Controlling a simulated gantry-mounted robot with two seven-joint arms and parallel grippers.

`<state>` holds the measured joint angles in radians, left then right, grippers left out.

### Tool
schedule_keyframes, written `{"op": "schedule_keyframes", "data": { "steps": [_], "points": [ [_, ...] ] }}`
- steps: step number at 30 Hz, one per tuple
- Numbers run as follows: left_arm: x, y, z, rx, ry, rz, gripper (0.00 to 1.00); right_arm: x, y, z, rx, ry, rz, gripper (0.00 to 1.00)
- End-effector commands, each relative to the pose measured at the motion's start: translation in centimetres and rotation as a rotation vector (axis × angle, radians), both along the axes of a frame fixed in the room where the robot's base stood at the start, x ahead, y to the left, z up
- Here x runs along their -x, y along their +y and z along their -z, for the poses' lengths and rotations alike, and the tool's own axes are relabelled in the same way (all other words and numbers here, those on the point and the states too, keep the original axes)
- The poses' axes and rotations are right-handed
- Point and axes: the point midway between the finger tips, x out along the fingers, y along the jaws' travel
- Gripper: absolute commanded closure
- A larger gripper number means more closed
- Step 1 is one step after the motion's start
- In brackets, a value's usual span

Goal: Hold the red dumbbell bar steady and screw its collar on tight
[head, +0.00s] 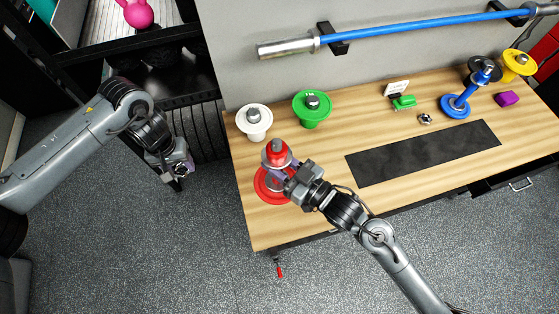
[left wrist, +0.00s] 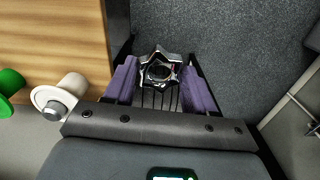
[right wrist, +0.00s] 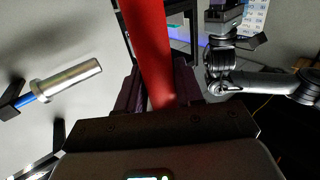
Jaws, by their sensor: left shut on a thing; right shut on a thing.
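My left gripper (head: 181,166) is off the table's left edge, apart from the bar. It is shut on a chrome star-shaped collar (left wrist: 160,70), held between purple finger pads. The collar also shows small in the head view (head: 183,170).
White (head: 254,124) and green (head: 312,112) weights stand behind the bar. A blue dumbbell (head: 457,106), a loose collar (head: 425,119) and a purple block (head: 507,100) are at right. A black mat (head: 423,153) lies mid-table. A blue barbell (head: 410,25) hangs on the wall.

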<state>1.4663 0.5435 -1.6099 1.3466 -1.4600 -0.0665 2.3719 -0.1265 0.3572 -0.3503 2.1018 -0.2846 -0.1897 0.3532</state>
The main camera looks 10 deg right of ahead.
Motion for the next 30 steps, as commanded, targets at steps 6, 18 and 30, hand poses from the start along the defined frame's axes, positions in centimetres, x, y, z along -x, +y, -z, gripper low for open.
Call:
{"op": "schedule_keyframes", "data": {
  "steps": [6,18,30],
  "points": [
    [-0.1,-0.2,-0.2,0.000,-0.001,0.013,0.82,0.0,0.0,-0.1,-0.002,-0.002,0.001,1.00],
    [-1.0,-6.8,-5.9,-0.004,-0.007,0.491,0.82,0.0,0.0,-0.4,-0.004,-0.007,0.001,1.00],
    [1.1,-17.8,-16.5,-0.008,-0.003,1.494,0.82,0.0,0.0,-0.4,-0.005,-0.009,0.001,1.00]
  ]
}}
